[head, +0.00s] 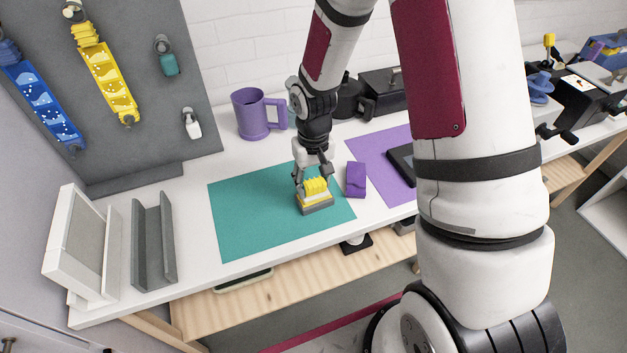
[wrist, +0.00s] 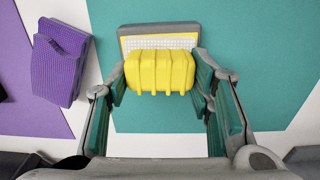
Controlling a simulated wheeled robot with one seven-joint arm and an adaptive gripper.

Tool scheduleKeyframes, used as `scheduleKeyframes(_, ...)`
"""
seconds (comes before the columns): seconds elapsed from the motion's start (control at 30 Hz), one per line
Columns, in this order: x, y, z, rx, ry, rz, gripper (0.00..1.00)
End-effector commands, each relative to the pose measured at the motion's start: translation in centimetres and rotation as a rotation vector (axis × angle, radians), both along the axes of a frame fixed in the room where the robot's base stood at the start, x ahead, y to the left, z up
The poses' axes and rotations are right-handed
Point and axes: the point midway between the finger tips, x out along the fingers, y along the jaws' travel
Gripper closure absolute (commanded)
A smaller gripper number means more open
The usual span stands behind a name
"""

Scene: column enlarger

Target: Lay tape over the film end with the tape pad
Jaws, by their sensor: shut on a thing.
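My gripper (head: 312,174) is over the teal mat (head: 240,215). Its teal-lined fingers, seen from close in the wrist view (wrist: 160,105), are shut on the yellow ribbed block (head: 316,187), which I take to be the tape pad; it also shows in the wrist view (wrist: 160,72). Directly beneath and beyond the yellow block is a grey block (head: 318,208) with a yellow edge and a white gridded top (wrist: 160,41). I cannot tell whether the yellow block touches it. No film end can be made out there; the yellow block may hide it.
A purple ribbed block (head: 356,180) stands right of my gripper, by the purple mat (head: 375,152). A purple mug (head: 258,114) is behind. A grey slotted stand (head: 153,240) is at left. Blue (head: 42,105) and yellow (head: 105,75) strips hang on the grey board. The teal mat's left part is clear.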

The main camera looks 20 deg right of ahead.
Motion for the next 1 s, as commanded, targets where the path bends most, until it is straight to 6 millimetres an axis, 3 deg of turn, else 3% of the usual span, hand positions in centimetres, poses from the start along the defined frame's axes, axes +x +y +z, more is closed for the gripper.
scheduleKeyframes(0.37, -0.1, 0.0, 0.0, 0.000, 0.004, -0.001, 0.93)
scheduleKeyframes(1.0, -0.1, 0.0, 4.8, 0.000, 0.001, 0.000, 0.93)
